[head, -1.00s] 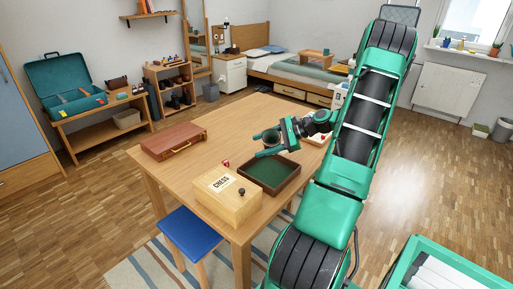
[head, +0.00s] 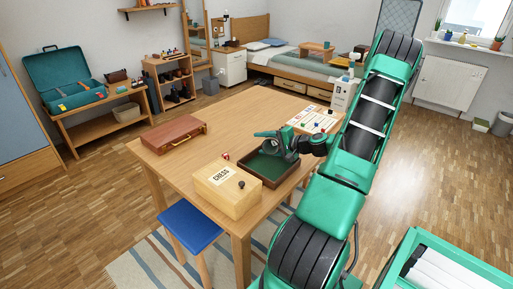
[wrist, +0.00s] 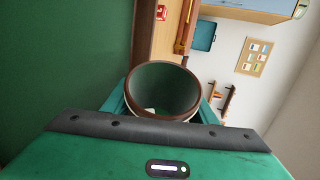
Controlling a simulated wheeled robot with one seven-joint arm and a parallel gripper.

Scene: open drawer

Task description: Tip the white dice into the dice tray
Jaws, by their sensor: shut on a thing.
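My gripper (head: 270,143) is low over the dice tray and shut on a cup. In the wrist view the cup (wrist: 193,92) shows a brown rim and a dark green inside, held between the green fingers. The room appears turned sideways there, so the cup is tilted well over. A small white shape, likely dice (wrist: 150,110), shows low inside the cup, partly hidden by the gripper body. The dice tray (head: 253,177) has a brown wooden rim and green floor. Its green floor (wrist: 60,60) fills the left of the wrist view. I see no white dice on the visible floor.
A wooden chess box (head: 222,192) stands left of the tray, with a red die (head: 226,156) beyond it. A brown case (head: 173,137) lies at the table's left. A game board (head: 313,119) lies behind my gripper. The table's far middle is clear.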

